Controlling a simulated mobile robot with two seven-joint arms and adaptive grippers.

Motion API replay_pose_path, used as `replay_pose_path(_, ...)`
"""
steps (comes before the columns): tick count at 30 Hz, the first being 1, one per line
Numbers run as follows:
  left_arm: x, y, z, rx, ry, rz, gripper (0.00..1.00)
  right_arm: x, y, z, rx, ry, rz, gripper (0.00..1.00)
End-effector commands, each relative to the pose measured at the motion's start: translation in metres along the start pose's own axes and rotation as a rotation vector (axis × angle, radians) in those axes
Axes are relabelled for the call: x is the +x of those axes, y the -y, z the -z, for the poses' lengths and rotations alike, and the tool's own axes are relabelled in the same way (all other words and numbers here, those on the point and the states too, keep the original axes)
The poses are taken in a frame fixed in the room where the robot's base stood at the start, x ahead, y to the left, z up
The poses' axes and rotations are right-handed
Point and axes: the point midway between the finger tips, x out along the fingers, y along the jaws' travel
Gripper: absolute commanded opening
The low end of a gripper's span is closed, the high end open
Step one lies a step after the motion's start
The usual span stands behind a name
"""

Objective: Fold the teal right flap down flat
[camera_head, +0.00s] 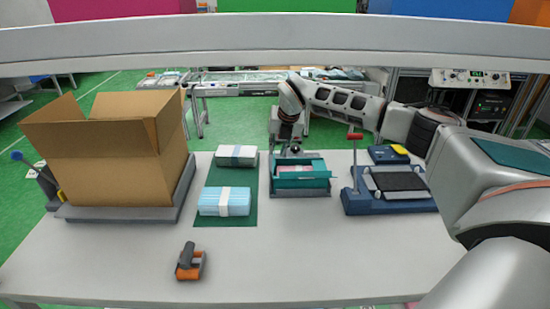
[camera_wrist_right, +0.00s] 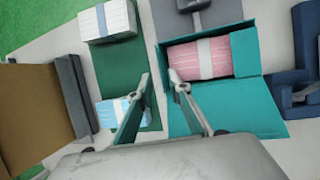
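The teal box (camera_head: 300,181) stands open on a grey fixture in the middle of the table, with a pink banded pack (camera_wrist_right: 200,58) inside. In the right wrist view a teal flap (camera_wrist_right: 275,108) extends from the box's right side, not lying over the pink pack. My right gripper (camera_head: 294,151) is over the back of the box in the head view. In the right wrist view its fingers (camera_wrist_right: 158,80) are apart with nothing between them, near the box's left edge. Whether they touch the box is unclear. My left gripper is not in view.
Left of the box, a green mat (camera_head: 241,179) bears a white pack (camera_head: 236,155) and a blue pack (camera_head: 223,201). An open cardboard carton (camera_head: 115,160) stands far left. A blue device (camera_head: 390,204) is close on the right. An orange-grey tool (camera_head: 189,264) lies in front.

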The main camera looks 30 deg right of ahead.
Motion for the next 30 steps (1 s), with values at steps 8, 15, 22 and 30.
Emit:
replay_pose_path(8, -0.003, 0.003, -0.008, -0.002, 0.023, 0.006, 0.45, 0.044, 0.000, 0.001, -0.002, -0.003, 0.000, 0.19)
replay_pose_path(15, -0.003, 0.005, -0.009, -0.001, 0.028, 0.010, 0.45, 0.064, 0.000, 0.001, -0.002, -0.001, 0.000, 0.19)
replay_pose_path(22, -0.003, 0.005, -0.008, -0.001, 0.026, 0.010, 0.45, 0.066, 0.000, 0.000, -0.003, 0.000, -0.001, 0.19)
replay_pose_path(30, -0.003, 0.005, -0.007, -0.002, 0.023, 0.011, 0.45, 0.066, 0.000, 0.001, -0.003, 0.000, -0.001, 0.00)
